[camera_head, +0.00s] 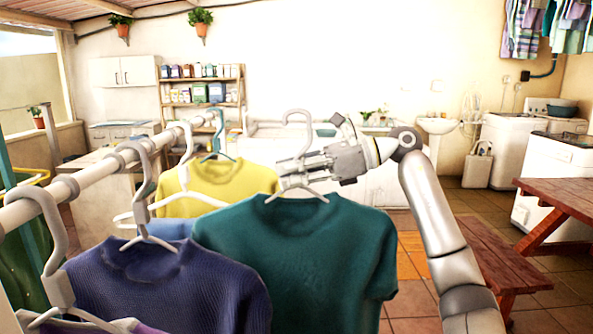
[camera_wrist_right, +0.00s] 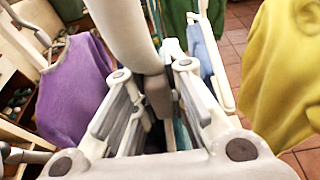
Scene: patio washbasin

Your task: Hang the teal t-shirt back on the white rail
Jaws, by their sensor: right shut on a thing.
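The teal t-shirt (camera_head: 305,255) hangs from a white hanger (camera_head: 297,117) in the head view. My right gripper (camera_head: 290,170) is shut on this hanger just below its hook, above the shirt's collar. The hook stands free above the gripper, to the right of the white rail (camera_head: 85,180) and apart from it in the picture. The rail runs from the near left toward the middle back. In the right wrist view, the fingers (camera_wrist_right: 158,85) close around a grey part of the hanger, and the teal shirt is mostly hidden. My left gripper is not in view.
A navy shirt (camera_head: 165,290) and a yellow shirt (camera_head: 215,185) hang along the rail, beside the teal one. A purple garment (camera_wrist_right: 75,90) shows in the wrist view. A wooden table (camera_head: 560,195) and bench (camera_head: 495,255) stand at right.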

